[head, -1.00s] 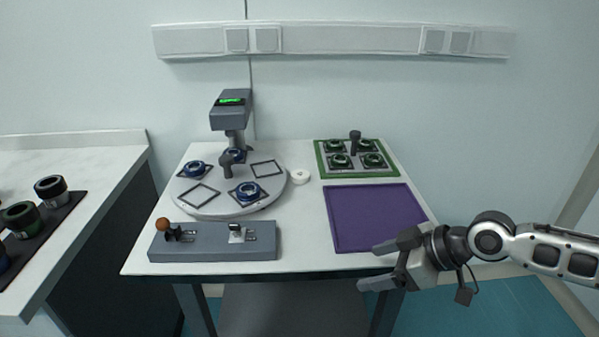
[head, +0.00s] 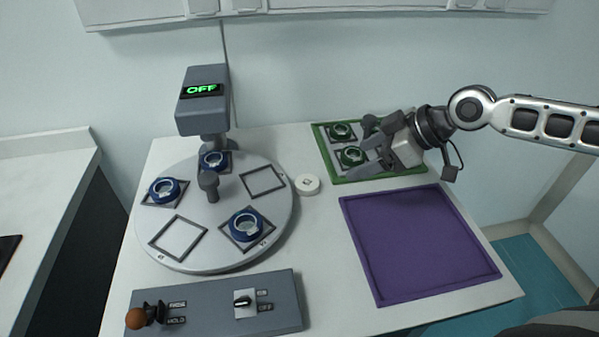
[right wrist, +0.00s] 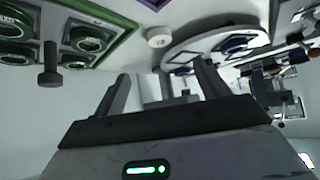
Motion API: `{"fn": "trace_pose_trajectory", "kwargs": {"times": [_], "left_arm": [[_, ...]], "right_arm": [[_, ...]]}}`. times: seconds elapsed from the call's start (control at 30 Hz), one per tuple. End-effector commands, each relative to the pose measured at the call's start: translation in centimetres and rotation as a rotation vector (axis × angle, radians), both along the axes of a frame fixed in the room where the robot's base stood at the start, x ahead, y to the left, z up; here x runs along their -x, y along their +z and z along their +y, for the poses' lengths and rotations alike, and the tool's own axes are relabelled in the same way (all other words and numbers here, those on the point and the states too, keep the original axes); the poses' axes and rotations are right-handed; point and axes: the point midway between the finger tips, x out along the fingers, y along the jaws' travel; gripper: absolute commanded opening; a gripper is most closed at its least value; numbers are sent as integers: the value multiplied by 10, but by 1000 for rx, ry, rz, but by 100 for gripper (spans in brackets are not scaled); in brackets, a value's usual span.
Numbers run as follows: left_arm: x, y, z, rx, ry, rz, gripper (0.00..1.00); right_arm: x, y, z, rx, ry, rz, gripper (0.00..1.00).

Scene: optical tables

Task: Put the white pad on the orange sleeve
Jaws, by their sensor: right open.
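A small round white disc, which looks like the white pad (head: 307,185), lies flat on the table between the round grey plate and the green tray. It also shows in the right wrist view (right wrist: 158,38). I see no orange sleeve in the frames now; the rings in view are blue or green. My right gripper (head: 368,147) is open and empty, above the green tray, to the right of the disc and apart from it. Its spread fingers (right wrist: 163,72) show in the right wrist view. My left gripper is not in view.
The green-framed tray (head: 405,177) holds green rings, partly hidden by my gripper. The round grey plate (head: 215,262) carries blue rings and a dark post. A grey head reading OFF (head: 202,100) stands behind it. The purple tray (head: 420,240) is empty. A control box (head: 210,308) stands in front.

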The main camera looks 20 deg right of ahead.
Motion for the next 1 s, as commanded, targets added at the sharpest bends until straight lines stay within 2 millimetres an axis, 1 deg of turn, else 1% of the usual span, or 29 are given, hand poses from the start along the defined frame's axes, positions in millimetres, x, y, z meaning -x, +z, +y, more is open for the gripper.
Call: {"fn": "trace_pose_trajectory", "kwargs": {"times": [0.1,0.23,0.4,0.5,0.67,0.77,0.87,1.0], "left_arm": [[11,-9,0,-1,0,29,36],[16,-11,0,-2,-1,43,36],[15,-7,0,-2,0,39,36],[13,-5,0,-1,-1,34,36],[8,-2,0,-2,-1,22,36],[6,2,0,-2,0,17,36],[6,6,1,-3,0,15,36],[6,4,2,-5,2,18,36]], "right_arm": [[-11,-11,12,-8,2,-4,74],[-23,-28,23,-8,1,-2,74],[-41,-51,38,-5,0,-1,74],[-47,-61,43,-3,-1,-1,74],[-52,-67,47,-1,0,-1,74],[-60,-73,53,-4,1,-1,74],[-70,-83,60,-3,0,0,74],[-80,-96,67,-1,0,-1,74]]}}
